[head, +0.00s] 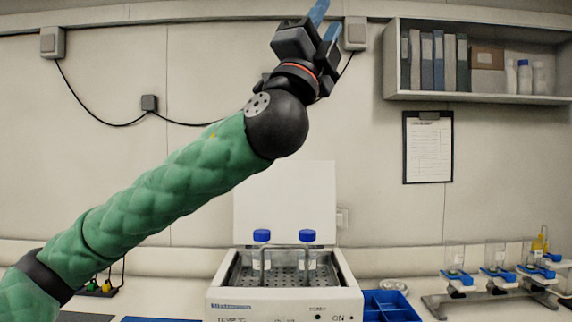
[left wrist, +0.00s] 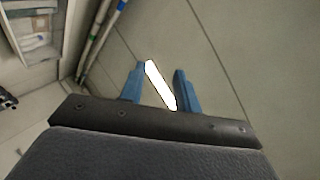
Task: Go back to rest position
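My left gripper (head: 324,24) is raised high in front of the back wall, above the white incubator, with its blue fingers pointing up. In the left wrist view the two blue fingers (left wrist: 157,88) stand apart with nothing held between them. A bright white strip behind them looks like a ceiling light. My left arm, in a green padded sleeve, crosses the head view from the lower left. My right gripper is in neither view.
An open white incubator (head: 285,300) holds two blue-capped bottles (head: 262,255) (head: 308,255). A blue tray (head: 388,306) is beside it. Glassware stands on a rack (head: 490,290) at right. A wall shelf (head: 480,98) with binders and a clipboard (head: 428,147) are right of my gripper.

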